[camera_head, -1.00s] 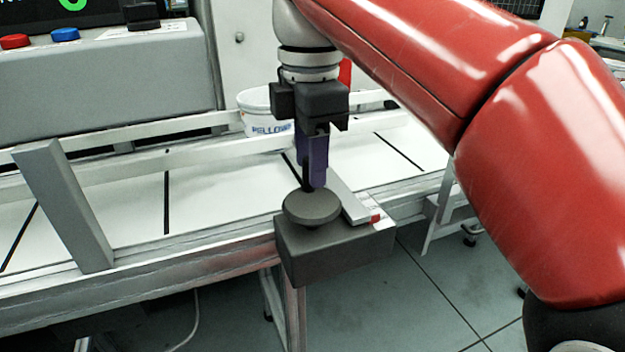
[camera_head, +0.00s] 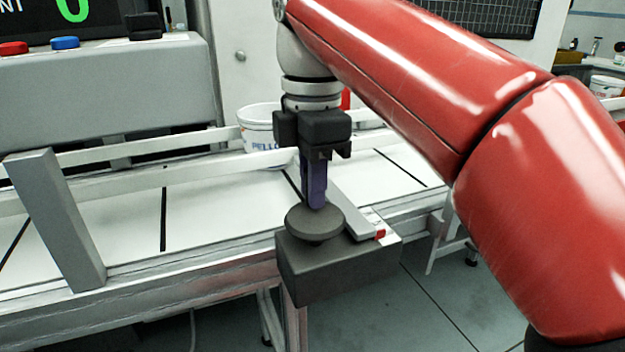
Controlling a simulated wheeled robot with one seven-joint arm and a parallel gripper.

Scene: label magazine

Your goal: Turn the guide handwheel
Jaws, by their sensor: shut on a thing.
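The guide handwheel (camera_head: 314,224) is a dark grey round disc lying flat on top of a dark grey box (camera_head: 340,270) at the front edge of the conveyor. My gripper (camera_head: 314,203) points straight down at the back part of the handwheel. Its purple fingers are close together and their tips meet the handwheel's top. The small part between the fingers is hidden, most likely the handwheel's knob.
A conveyor (camera_head: 120,220) with white belt and rails runs behind the handwheel. A white bucket (camera_head: 258,122) stands on it behind my gripper. A grey upright post (camera_head: 58,220) stands at left. A light bar with a red tip (camera_head: 379,234) lies right of the handwheel.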

